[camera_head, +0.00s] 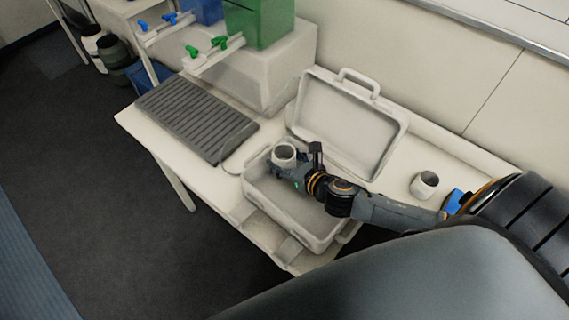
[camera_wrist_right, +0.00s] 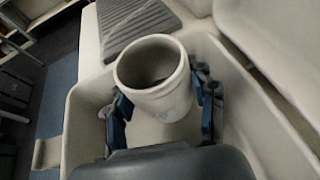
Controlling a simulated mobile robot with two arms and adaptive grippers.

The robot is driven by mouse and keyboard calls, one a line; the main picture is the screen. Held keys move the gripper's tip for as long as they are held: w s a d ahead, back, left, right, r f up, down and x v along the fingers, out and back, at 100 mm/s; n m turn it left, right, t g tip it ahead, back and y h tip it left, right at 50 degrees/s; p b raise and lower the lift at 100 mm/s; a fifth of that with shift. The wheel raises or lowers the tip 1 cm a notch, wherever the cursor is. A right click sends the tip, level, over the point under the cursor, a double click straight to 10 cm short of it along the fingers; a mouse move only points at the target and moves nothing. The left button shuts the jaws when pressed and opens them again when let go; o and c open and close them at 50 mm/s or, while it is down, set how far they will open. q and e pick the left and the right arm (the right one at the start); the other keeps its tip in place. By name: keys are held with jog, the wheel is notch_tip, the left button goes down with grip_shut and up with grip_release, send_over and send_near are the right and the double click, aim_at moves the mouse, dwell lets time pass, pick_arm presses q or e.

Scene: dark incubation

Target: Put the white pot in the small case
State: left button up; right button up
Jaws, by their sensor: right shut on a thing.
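The white pot (camera_head: 284,155) is held in my right gripper (camera_head: 292,172), at the far left end of the open small case (camera_head: 318,239). In the right wrist view the pot (camera_wrist_right: 152,78) is upright between the blue-padded fingers of the gripper (camera_wrist_right: 160,112). The case wall (camera_wrist_right: 84,130) shows around it, so the pot is over or inside the case's lower half. I cannot tell whether it touches the case floor. The case lid (camera_head: 345,125) stands open toward the wall. My left gripper is not in view.
A second white pot (camera_head: 424,185) stands on the table (camera_head: 226,196) right of the case. A grey ribbed mat (camera_head: 196,117) lies left of the case. Behind it are a pale box (camera_head: 283,75) and blue and green containers (camera_head: 259,22) with taps.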

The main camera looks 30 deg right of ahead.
aim_at(284, 166)
jog(key=shift+w+d+f, duration=0.2)
jog(key=shift+w+f, duration=0.25)
jog(key=shift+f, duration=0.15)
jog(key=shift+w+f, duration=0.1)
jog(key=shift+f, duration=1.6)
jog(key=shift+d, duration=0.1)
jog(key=shift+f, duration=0.2)
jog(key=o, duration=1.2)
jog(key=shift+r, duration=0.1)
